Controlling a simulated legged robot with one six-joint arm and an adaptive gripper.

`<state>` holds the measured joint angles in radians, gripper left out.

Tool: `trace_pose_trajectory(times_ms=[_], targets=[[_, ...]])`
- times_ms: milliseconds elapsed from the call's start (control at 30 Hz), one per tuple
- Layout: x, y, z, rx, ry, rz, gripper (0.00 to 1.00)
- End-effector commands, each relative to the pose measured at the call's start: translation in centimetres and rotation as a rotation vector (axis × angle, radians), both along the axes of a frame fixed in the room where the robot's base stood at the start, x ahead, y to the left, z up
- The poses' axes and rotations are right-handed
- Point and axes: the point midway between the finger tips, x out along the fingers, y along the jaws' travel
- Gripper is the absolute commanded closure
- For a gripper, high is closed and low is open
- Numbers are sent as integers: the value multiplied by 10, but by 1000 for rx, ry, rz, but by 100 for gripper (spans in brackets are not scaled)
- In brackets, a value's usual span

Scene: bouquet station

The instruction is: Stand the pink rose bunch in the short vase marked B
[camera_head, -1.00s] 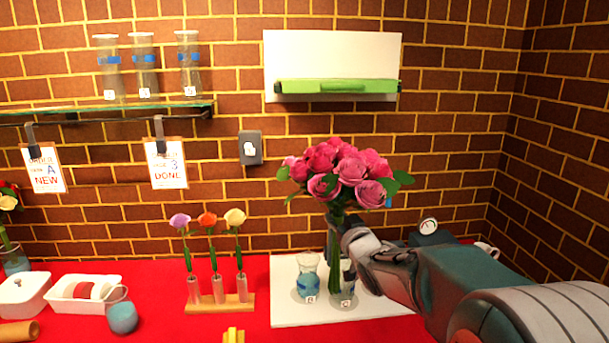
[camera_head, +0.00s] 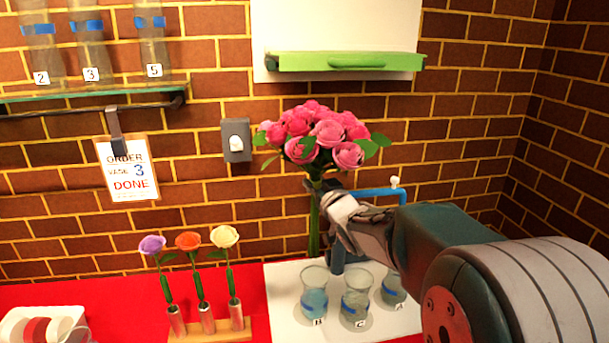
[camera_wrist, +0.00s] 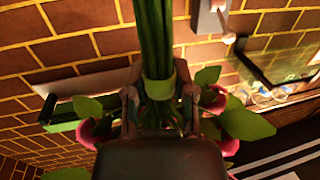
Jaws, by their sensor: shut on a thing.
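The pink rose bunch (camera_head: 318,132) is upright in the head view, its green stems (camera_head: 314,232) hanging down. My gripper (camera_head: 330,197) is shut around the upper stems, just under the blooms. In the wrist view my gripper (camera_wrist: 160,100) closes on both sides of the green band (camera_wrist: 159,86) around the stems. The short vase that looks marked B (camera_head: 314,292) stands on the white board (camera_head: 285,322), its label small and blurred. The stem ends appear above or behind its rim; the depth is unclear.
Short vases C (camera_head: 355,298) and A (camera_head: 394,288) stand close to the right of B. A blue tap pipe (camera_head: 375,192) rises behind my gripper. A wooden stand (camera_head: 208,332) holds three single flowers at left. A green-fronted shelf (camera_head: 345,62) hangs above the roses.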

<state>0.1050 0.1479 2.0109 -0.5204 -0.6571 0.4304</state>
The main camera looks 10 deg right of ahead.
Motion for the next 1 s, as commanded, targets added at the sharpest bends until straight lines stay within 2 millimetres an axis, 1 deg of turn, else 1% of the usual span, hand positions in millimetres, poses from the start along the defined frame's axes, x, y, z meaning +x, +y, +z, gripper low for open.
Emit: trace_pose_trajectory(times_ms=[167, 433, 800, 1000], targets=[[0, 1, -3, 0, -1, 0, 100], [1, 6, -19, -5, 1, 2, 100], [1, 2, -42, -2, 1, 0, 100], [1, 4, -53, -3, 1, 0, 100]])
